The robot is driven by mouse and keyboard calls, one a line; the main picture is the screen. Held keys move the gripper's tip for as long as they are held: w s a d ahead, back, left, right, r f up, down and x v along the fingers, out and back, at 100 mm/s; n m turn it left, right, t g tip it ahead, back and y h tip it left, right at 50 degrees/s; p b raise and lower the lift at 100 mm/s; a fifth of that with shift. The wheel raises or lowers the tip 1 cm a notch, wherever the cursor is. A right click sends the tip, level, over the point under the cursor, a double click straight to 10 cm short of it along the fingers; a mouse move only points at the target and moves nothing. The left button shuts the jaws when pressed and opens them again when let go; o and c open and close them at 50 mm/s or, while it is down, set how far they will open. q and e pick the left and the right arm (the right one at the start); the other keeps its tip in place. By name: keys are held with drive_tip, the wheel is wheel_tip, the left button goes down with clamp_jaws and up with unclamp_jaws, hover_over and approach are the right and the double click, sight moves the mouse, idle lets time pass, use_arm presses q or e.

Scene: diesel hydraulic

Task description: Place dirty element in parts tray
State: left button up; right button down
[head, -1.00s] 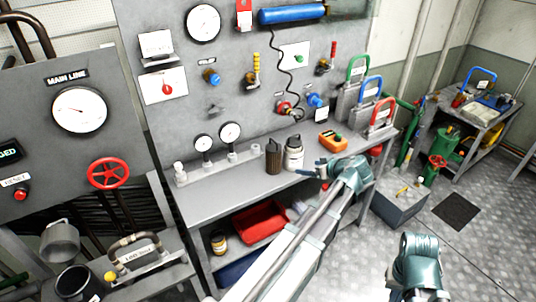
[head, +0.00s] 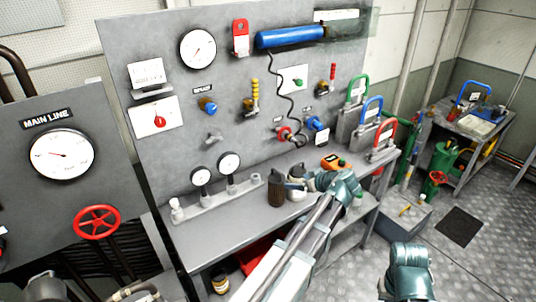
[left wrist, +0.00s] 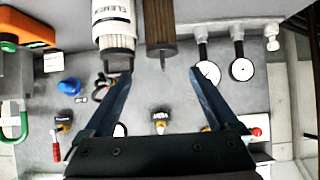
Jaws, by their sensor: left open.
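The dirty element, a dark brown cylinder (head: 276,188), stands upright on the workbench. In the left wrist view the brown element (left wrist: 160,26) lies just beyond the gap between my fingertips. My left gripper (left wrist: 163,70) is open and empty; in the head view it (head: 291,184) is close to the right side of the brown element. A white element with a label (left wrist: 112,28) is beside the brown one; in the head view it is partly hidden by my gripper. The red parts tray (head: 256,252) is on the lower shelf, mostly hidden by the bench top and my arm. My right gripper is out of view.
A manifold with two small gauges (head: 215,190) stands left of the brown element. An orange meter (head: 333,161) and red, blue and green padlock-like blocks (head: 383,140) are to the right. A panel with valves (head: 222,110) rises behind. A brown jar (head: 220,283) is on the lower shelf.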

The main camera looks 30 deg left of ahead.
sight(282, 179)
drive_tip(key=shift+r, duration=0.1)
use_arm(q)
drive_tip(key=b+x, duration=0.5)
drive_tip(key=x, duration=0.4)
drive_tip(key=shift+s+a, duration=0.15)
drive_tip(key=shift+a, duration=0.1)
drive_tip(key=shift+a+f, duration=0.1)
drive_tip(key=shift+a, duration=0.15)
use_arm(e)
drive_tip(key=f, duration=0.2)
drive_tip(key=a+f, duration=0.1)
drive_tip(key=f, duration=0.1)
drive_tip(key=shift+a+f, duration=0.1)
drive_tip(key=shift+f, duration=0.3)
use_arm(q)
drive_tip(key=b+x, duration=0.2)
drive_tip(key=x, duration=0.2)
drive_tip(key=shift+w+f+b, duration=0.1)
drive_tip(key=shift+w+b, duration=0.15)
drive_tip(key=shift+b, duration=0.05)
drive_tip(key=shift+w+a+f, duration=0.15)
drive_tip(key=shift+a, duration=0.35)
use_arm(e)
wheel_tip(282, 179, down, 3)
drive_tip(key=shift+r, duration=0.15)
